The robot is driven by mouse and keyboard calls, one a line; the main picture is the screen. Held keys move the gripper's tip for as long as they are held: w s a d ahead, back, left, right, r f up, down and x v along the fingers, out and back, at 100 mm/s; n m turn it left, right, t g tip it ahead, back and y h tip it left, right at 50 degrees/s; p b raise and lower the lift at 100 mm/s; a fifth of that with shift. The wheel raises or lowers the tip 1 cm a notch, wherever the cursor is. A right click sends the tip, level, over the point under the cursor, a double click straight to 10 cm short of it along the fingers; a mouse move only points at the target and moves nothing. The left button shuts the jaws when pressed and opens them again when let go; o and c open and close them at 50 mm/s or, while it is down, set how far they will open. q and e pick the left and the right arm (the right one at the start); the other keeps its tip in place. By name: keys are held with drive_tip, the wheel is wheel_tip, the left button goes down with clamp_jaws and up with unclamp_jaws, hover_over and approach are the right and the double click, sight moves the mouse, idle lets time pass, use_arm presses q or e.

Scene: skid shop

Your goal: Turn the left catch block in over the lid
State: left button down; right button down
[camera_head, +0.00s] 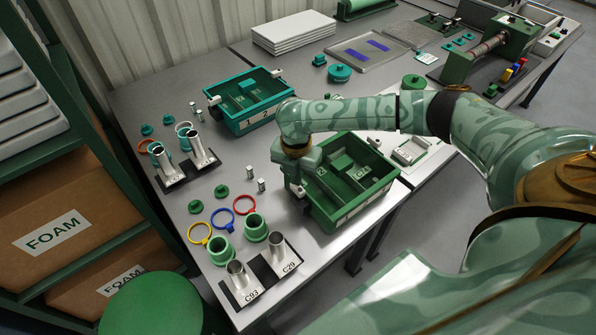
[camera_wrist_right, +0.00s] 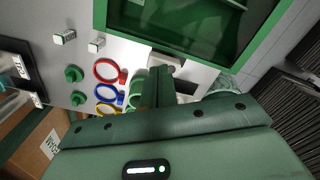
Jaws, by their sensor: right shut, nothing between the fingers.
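A green box (camera_head: 325,217) stands near the front edge of the bench, with numbered compartments and a green block inside. I cannot make out a separate lid on it. My right gripper (camera_head: 292,184) points down at the box's left end, and its fingers (camera_wrist_right: 160,84) are shut and empty. A small grey block (camera_head: 299,191) shows at that left end, partly hidden by the gripper; whether the fingers touch it I cannot tell. Another pale block (camera_head: 374,142) sits at the box's right end. In the right wrist view the box rim (camera_wrist_right: 190,57) is just beyond the fingers. My left gripper is out of view.
A teal box (camera_head: 245,122) with pale end blocks stands farther back. Left of the green box are coloured rings (camera_head: 222,218), green cups (camera_head: 255,228) and a black stand (camera_head: 258,281) with metal tubes. White sheets (camera_head: 292,33) are stacked at the back.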

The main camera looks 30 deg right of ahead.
drive_tip(key=shift+f, duration=0.6)
idle(0.3)
drive_tip(key=shift+r+p, duration=0.35)
drive_tip(key=shift+p, duration=0.05)
drive_tip(key=shift+f, duration=0.1)
drive_tip(key=shift+a, duration=0.1)
drive_tip(key=shift+w+a+p, duration=0.2)
drive_tip(key=shift+a+p, duration=0.2)
drive_tip(key=shift+a, duration=0.85)
drive_tip(key=shift+f, duration=0.1)
